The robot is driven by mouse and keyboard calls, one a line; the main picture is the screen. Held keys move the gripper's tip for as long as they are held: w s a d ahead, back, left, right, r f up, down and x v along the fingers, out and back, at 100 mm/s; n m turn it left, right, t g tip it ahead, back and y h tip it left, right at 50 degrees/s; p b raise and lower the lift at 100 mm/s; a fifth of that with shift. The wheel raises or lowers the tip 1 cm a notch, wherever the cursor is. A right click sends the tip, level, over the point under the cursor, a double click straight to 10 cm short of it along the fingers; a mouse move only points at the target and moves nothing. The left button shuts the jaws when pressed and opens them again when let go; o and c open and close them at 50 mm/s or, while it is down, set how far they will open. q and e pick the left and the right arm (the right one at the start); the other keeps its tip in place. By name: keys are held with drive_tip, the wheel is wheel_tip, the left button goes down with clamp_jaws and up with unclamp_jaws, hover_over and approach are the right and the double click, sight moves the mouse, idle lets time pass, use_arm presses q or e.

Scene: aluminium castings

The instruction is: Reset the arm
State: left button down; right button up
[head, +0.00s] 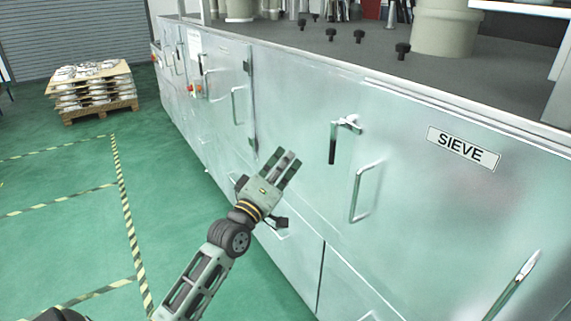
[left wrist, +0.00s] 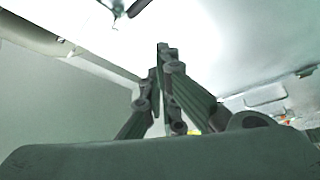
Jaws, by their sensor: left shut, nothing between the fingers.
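My left arm comes in from the lower left in the head view and reaches up and to the right. Its gripper (head: 291,160) is shut and empty, in front of the pale metal cabinet (head: 290,95), left of a latch handle (head: 340,138). I cannot tell whether it touches the cabinet. In the left wrist view the gripper's fingers (left wrist: 162,50) come together at the tips, with nothing between them. My right gripper is in neither view.
The cabinet has a bar handle (head: 363,192) and a SIEVE label (head: 463,148). Several black knobs (head: 359,36) and a large beige cylinder (head: 445,28) stand on its top. A pallet of castings (head: 95,88) stands at the back left. The green floor (head: 60,230) at left is clear.

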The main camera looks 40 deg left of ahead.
use_arm(q)
drive_tip(key=shift+s+d, duration=0.15)
idle(0.3)
wheel_tip(320, 180, down, 26)
drive_tip(key=d+m+g, duration=0.1)
drive_tip(key=m+g, duration=0.2)
drive_tip(key=g, duration=0.2)
drive_tip(key=s+d+f+m+g, duration=0.25)
drive_tip(key=s+f, duration=0.35)
drive_tip(key=f, duration=0.5)
drive_tip(key=s+d+f+m+g, duration=0.1)
drive_tip(key=s+d+f+g, duration=0.3)
drive_tip(key=f, duration=0.7)
drive_tip(key=s+d+f+m+g+h, duration=0.1)
drive_tip(key=s+d+f+m+g, duration=0.1)
drive_tip(key=s+f, duration=0.75)
drive_tip(key=s+d+f+m+g, duration=0.2)
drive_tip(key=s+f, duration=0.6)
drive_tip(key=s, duration=0.3)
drive_tip(key=s+d+f+m+g, duration=0.2)
drive_tip(key=s+f, duration=0.1)
drive_tip(key=s, duration=0.8)
drive_tip(key=s+d+f+m+g, duration=0.2)
drive_tip(key=s+f+g, duration=0.1)
drive_tip(key=s, duration=0.8)
drive_tip(key=shift+s+d+f+b, duration=0.35)
drive_tip(key=shift+f+b, duration=0.05)
drive_tip(key=shift+f, duration=0.35)
